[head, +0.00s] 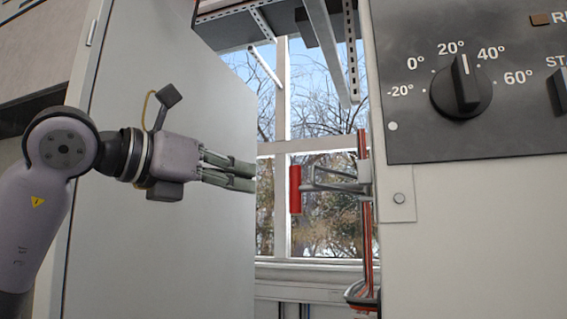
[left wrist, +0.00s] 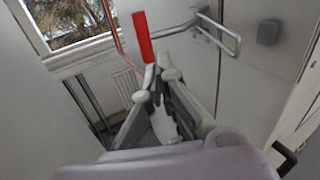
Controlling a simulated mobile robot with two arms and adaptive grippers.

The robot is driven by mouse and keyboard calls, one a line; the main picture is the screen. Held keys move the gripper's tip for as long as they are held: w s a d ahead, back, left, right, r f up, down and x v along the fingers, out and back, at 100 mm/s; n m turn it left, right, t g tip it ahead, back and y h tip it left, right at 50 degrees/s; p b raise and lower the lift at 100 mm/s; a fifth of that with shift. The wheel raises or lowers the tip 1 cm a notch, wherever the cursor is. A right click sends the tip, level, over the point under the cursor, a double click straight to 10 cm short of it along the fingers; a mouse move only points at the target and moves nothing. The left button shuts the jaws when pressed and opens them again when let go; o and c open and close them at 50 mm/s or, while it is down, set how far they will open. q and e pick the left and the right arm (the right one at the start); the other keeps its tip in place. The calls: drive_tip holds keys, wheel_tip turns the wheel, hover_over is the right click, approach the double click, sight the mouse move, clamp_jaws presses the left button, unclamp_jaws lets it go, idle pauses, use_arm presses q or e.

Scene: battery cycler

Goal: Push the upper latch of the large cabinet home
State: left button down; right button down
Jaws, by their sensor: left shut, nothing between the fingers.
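The latch has a red grip (head: 296,189) on a grey metal linkage (head: 335,181) at the left edge of the large cabinet (head: 480,230). In the head view the grip stands upright, sticking out to the left from the cabinet's side. My left gripper (head: 253,176) is shut and empty, pointing right at about the grip's height, with a visible gap between them. In the left wrist view the red grip (left wrist: 142,37) shows just beyond my left fingertips (left wrist: 157,75); contact cannot be told there. My right gripper is not in view.
A tall grey panel (head: 190,240) stands behind my left arm. A dark control panel with a temperature knob (head: 461,86) is on the cabinet front. A window lies behind the latch.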

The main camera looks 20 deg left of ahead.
use_arm(q)
wheel_tip(320, 180, up, 2)
drive_tip(key=s+a+t+y, duration=0.1)
drive_tip(key=s+a, duration=0.1)
drive_tip(key=s, duration=0.1)
drive_tip(key=p, duration=0.7)
approach(294, 175)
drive_tip(key=shift+n, duration=0.3)
drive_tip(key=x, duration=0.6)
drive_tip(key=shift+w+d+r, duration=0.1)
drive_tip(key=shift+w+d, duration=0.05)
drive_tip(key=shift+w, duration=0.05)
drive_tip(key=shift+w+d, duration=0.1)
drive_tip(key=shift+w, duration=0.15)
